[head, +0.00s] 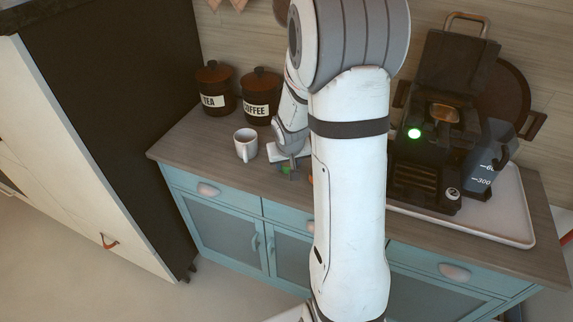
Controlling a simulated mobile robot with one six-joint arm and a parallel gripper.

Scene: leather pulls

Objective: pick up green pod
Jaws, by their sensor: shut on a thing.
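A small green pod (286,170) shows as a green patch at the tip of my gripper (290,166), over the wooden counter just right of the white mug. My gripper is shut on it. Only part of the pod shows; the rest is hidden by the gripper. I cannot tell whether the pod touches the counter or is lifted clear of it.
A white mug (245,144) stands close left of my gripper. Tea (214,90) and coffee (260,96) canisters stand behind. The counter (190,150) left of the mug is clear.

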